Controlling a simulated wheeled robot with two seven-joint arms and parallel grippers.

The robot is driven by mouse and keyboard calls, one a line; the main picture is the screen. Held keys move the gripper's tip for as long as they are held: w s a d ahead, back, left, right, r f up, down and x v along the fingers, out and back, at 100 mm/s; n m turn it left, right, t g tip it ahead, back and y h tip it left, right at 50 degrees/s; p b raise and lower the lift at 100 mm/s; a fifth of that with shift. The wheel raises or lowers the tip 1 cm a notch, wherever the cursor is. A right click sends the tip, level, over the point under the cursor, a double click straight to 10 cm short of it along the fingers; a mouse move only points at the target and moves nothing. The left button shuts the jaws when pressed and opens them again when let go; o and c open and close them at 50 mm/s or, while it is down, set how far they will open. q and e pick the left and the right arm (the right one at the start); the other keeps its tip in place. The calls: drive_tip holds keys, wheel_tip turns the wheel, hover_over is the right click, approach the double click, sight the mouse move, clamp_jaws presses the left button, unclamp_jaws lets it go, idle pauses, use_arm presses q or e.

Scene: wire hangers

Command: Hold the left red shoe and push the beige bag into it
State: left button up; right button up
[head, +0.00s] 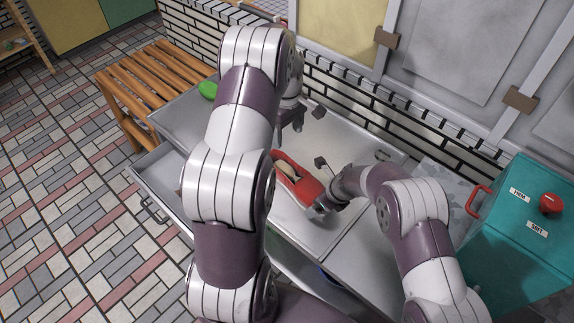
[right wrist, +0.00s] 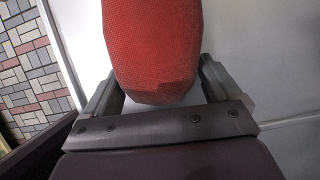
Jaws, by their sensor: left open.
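A red shoe (head: 303,187) lies on the grey worktop, its left end hidden behind my left arm. A beige thing, likely the beige bag (head: 286,170), shows at the shoe's opening; how deep it sits is not clear. My right gripper (head: 322,204) is at the near right end of the shoe. In the right wrist view the red shoe (right wrist: 155,45) lies between its two fingers, which sit close against both sides. My left gripper (head: 304,118) is open and empty above the worktop, behind the shoe. I see no second red shoe.
A green object (head: 208,90) lies on the worktop at the left, by a slatted wooden bench (head: 150,80). A drawer (head: 155,180) stands open in front. A teal box (head: 525,235) with a red knob is at the right. A brick wall runs behind.

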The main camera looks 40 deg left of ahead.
drive_tip(key=shift+o, duration=0.2)
drive_tip(key=shift+r, duration=0.1)
drive_tip(key=v, duration=1.1)
drive_tip(key=shift+d+r, duration=0.25)
drive_tip(key=shift+r, duration=0.1)
